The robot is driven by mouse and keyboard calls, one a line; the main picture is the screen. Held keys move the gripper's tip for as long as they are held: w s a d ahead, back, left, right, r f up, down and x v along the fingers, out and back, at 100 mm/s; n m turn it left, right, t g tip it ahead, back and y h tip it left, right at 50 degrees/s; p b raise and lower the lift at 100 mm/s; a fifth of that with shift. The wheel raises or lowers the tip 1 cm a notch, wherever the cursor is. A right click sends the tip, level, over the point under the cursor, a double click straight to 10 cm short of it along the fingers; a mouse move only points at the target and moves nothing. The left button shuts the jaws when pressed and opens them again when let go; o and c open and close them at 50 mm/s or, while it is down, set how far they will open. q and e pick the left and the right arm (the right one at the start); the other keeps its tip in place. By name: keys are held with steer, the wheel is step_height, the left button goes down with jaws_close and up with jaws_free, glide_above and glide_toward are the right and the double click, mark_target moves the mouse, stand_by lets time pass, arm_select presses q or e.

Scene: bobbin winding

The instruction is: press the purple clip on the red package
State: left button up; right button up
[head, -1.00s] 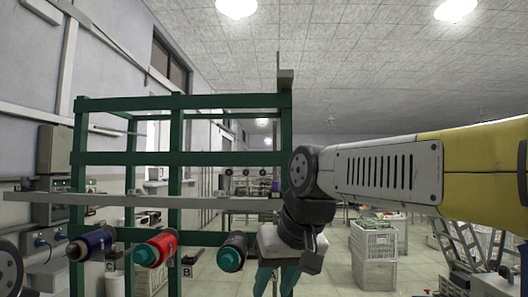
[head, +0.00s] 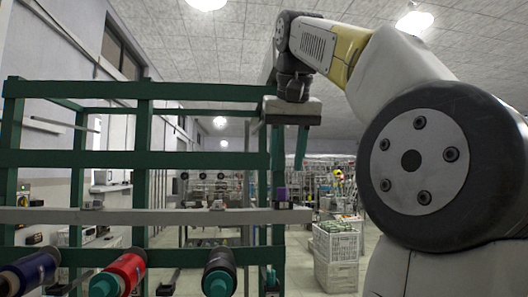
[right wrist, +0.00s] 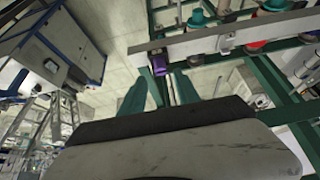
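The purple clip (head: 282,193) is a small piece at the right end of the grey rail (head: 150,216) on the green rack. It also shows in the right wrist view (right wrist: 159,67), just beyond the fingertips. The red package (head: 124,270) is a red spool with a teal end, below the rail and left of the clip. My right gripper (head: 289,164) points down above the clip, apart from it. Its two green fingers look spread and empty in the right wrist view (right wrist: 160,80). My left gripper is out of view.
A blue spool (head: 30,270) and a black spool (head: 220,268) flank the red one. The green rack's beams (head: 130,158) stand close left of my right gripper. White crates (head: 336,243) stand on the floor behind, at right.

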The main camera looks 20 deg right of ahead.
steer(key=shift+x, duration=3.5)
steer(key=shift+c, duration=0.5)
jaws_close()
steer(key=shift+r, duration=2.25)
